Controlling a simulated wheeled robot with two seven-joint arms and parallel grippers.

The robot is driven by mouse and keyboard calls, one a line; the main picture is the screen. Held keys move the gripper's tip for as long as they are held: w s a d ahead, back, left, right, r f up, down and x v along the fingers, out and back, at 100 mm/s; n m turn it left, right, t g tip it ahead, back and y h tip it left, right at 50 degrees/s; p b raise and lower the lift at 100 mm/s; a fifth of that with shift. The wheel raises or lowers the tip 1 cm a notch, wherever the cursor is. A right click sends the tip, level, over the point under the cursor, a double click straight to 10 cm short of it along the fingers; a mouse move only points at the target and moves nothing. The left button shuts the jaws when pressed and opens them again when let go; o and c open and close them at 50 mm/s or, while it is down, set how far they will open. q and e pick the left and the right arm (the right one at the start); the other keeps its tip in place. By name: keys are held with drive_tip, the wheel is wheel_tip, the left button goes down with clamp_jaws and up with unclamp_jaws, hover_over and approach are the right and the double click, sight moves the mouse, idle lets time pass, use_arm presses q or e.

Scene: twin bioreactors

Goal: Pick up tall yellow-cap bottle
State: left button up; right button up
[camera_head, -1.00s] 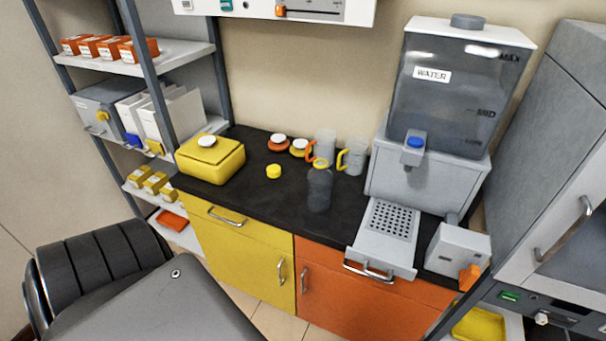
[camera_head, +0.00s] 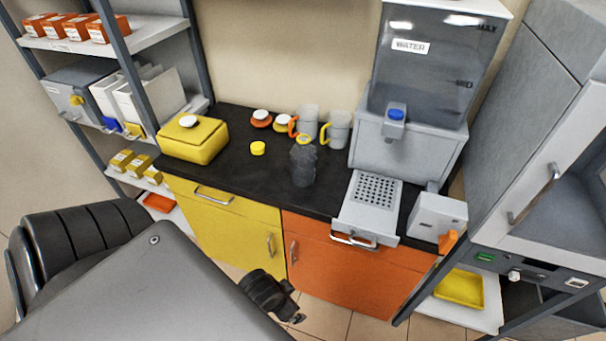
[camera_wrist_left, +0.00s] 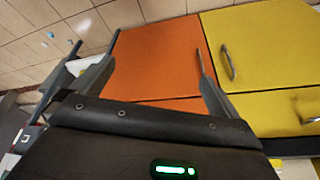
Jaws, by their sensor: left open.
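A tall, dark, see-through bottle (camera_head: 303,168) stands upright on the black counter in the head view, with yellow at its top. A small yellow cap (camera_head: 258,148) lies apart on the counter to its left. My left gripper (camera_head: 292,308) is low in front of the cabinets, below the counter edge and well away from the bottle. In the left wrist view my left gripper (camera_wrist_left: 155,58) is open and empty, its fingers spread before the orange cabinet door (camera_wrist_left: 155,55). The bottle is not visible there. My right gripper is not in view.
A yellow box (camera_head: 193,145) sits at the counter's left. Two measuring jugs (camera_head: 337,132) and two round lidded containers (camera_head: 262,120) stand behind the bottle. A water dispenser (camera_head: 415,140) and perforated tray (camera_head: 372,200) are to the right. The counter's front left is bare.

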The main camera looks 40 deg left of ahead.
use_arm(q)
wheel_tip(320, 180, up, 4)
drive_tip(key=w+a+t, duration=0.1)
drive_tip(key=w, duration=0.1)
drive_tip(key=n+t+y, duration=0.4)
drive_tip(key=t, duration=0.8)
approach(298, 163)
drive_tip(key=w, duration=0.1)
drive_tip(key=w+f, duration=0.1)
drive_tip(key=shift+w+a+f, duration=0.2)
drive_tip(key=shift+w+f, duration=0.05)
drive_tip(key=shift+t, duration=0.3)
drive_tip(key=x, duration=0.2)
drive_tip(key=p+x, duration=0.1)
drive_tip(key=x, duration=0.3)
drive_tip(key=shift+a+r, duration=0.15)
drive_tip(key=shift+r, duration=0.2)
drive_tip(key=shift+r+p, duration=0.1)
drive_tip(key=shift+p, duration=0.25)
drive_tip(key=p+x, duration=0.2)
drive_tip(key=x, duration=0.2)
drive_tip(key=shift+w+a, duration=0.15)
drive_tip(key=shift+w, duration=0.4)
